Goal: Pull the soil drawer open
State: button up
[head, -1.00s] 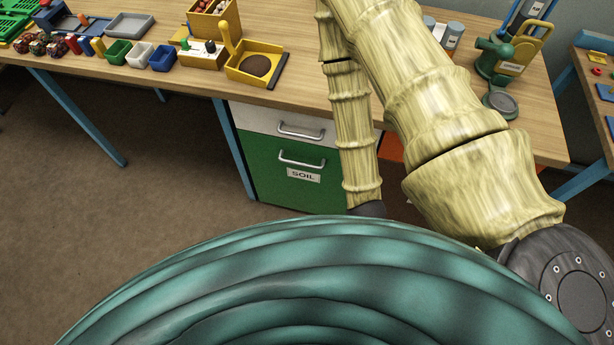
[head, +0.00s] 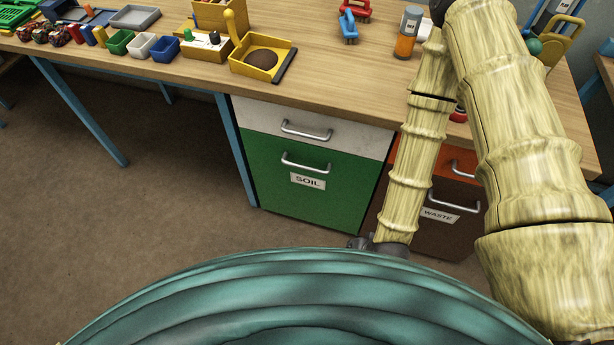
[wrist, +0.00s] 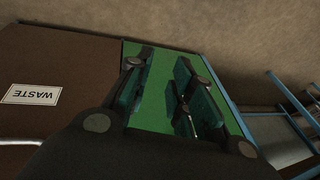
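The soil drawer (head: 285,205) is the large green front under the table, with a white SOIL label and a grey bar handle (head: 306,164) near its top. It looks shut, flush with its cabinet. My gripper (wrist: 161,85) is open and empty in the wrist view, with the green front (wrist: 158,100) showing between its fingers. In the head view my gripper's end is low, right of the soil drawer's handle, and mostly hidden behind my teal body. My gripper looks apart from the handle.
A white drawer (head: 260,117) with its own handle sits above the soil drawer. To its right are an orange drawer (head: 462,160) and a brown waste drawer (head: 450,235). A blue table leg (head: 238,155) stands at the left. The floor in front is clear.

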jog(key=w+a+f+m+t+y+b, duration=0.1)
jog(key=w+a+f+m+t+b, duration=0.4)
jog(key=w+a+b, duration=0.5)
jog(key=m+t+h+b, duration=0.1)
jog(key=m+t+b, duration=0.7)
jog(key=b, duration=0.7)
send_near(305, 167)
jog(key=m, duration=0.1)
jog(key=shift+g, duration=0.4)
jog(key=w, duration=0.3)
jog(key=w+f, duration=0.1)
jog(key=w, duration=0.2)
jog(key=w+a, duration=0.1)
jog(key=w, duration=0.3)
jog(key=shift+a+f+b, duration=0.1)
jog(key=shift+f+b, duration=0.3)
grip_shut()
